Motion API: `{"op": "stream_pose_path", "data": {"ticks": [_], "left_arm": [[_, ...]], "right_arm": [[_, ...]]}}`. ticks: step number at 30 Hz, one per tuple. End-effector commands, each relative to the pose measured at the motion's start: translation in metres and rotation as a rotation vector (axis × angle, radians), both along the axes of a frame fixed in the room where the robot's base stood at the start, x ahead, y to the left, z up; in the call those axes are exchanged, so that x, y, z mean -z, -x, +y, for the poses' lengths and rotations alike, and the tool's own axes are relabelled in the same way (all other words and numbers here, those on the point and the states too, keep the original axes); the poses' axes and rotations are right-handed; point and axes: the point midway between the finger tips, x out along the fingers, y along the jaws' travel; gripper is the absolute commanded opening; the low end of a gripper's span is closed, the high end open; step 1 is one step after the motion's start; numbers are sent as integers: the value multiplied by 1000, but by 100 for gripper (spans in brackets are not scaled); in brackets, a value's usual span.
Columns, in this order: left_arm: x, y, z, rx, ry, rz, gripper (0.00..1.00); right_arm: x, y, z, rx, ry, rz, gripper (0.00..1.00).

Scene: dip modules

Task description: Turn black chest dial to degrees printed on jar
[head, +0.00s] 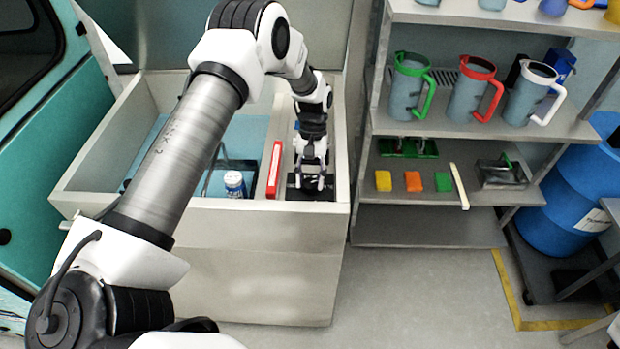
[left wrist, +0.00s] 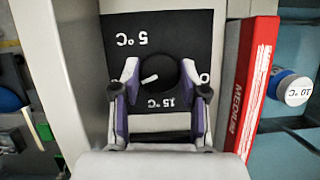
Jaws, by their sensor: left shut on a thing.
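The black dial (left wrist: 160,72) sits on a black panel (left wrist: 120,58) inside the chest (head: 250,232). The panel shows "5 °C" and "15 °C", with another marking at the right partly hidden by a finger. A white mark on the dial points left and slightly down in the left wrist view. My left gripper (left wrist: 160,84) is shut on the dial, a finger on each side; it also shows in the head view (head: 311,182), reaching down over the panel. The jar (left wrist: 294,88), with a white label reading "10 °C", stands in the chest (head: 234,184). My right gripper is not in view.
A red box (left wrist: 252,85) with white lettering stands close beside my left gripper, between it and the jar. The chest wall (left wrist: 68,75) is close on the other side. A shelf (head: 480,120) with jugs stands to the right of the chest.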

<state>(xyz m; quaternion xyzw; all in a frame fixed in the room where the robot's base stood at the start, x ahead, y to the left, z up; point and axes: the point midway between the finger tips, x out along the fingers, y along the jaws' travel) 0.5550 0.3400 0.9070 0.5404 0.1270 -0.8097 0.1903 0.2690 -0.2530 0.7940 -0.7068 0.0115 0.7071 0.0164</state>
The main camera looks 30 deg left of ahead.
Motion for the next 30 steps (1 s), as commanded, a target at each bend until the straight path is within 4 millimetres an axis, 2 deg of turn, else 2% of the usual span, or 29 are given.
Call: {"op": "stream_pose_path", "data": {"ticks": [8, 9, 11, 23, 26, 30], "left_arm": [[2, 2, -1, 0, 1, 5, 8], [2, 2, -1, -1, 1, 5, 46], [1, 2, -1, -1, 1, 5, 67], [-6, -3, 1, -1, 0, -1, 67], [-21, -9, 4, -1, 0, -4, 67], [-54, -21, 10, -1, -1, -4, 67]], "right_arm": [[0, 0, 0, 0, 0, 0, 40], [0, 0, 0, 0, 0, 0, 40], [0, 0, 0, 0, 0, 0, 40], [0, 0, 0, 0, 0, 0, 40], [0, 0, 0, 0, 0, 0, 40], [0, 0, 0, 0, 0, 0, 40]]}}
